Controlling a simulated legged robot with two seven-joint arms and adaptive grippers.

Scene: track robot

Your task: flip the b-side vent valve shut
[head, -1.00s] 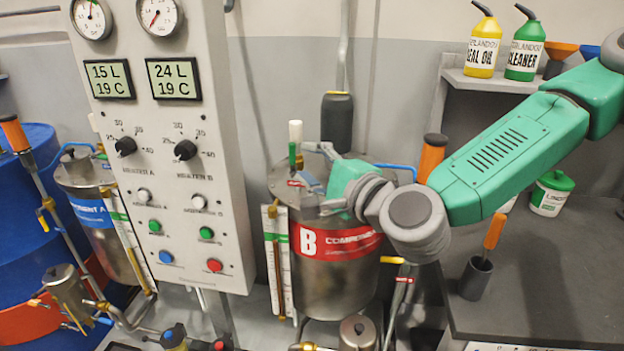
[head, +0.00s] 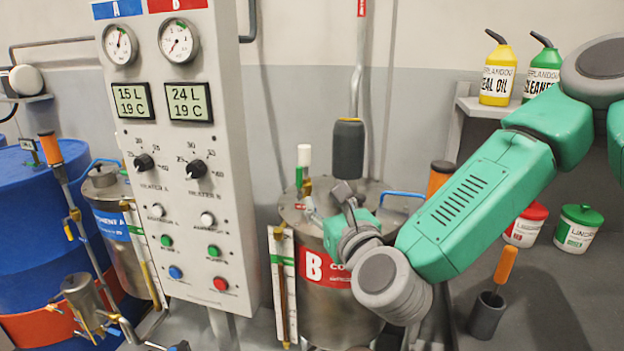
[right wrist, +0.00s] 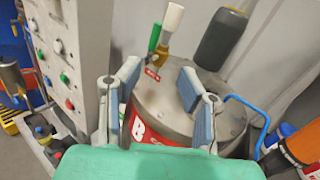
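The B-side vent valve (head: 299,178) stands on the left of the B tank's lid, a brass fitting with a white cylinder on top. Its green lever (right wrist: 155,37) points upright beside the brass stem, and a red tag (right wrist: 152,73) hangs at its base. The steel B tank (head: 325,300) has a red label. My right gripper (head: 327,200) is over the lid, right of the valve. In the right wrist view its two fingers are spread wide, with nothing between them, and the valve is beyond them, apart. My left gripper is out of view.
The control panel (head: 200,240) stands close to the left of the tank. A dark cylinder on a pipe (head: 348,148) rises behind the lid. A sight gauge (head: 284,285) stands at the tank's left front.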

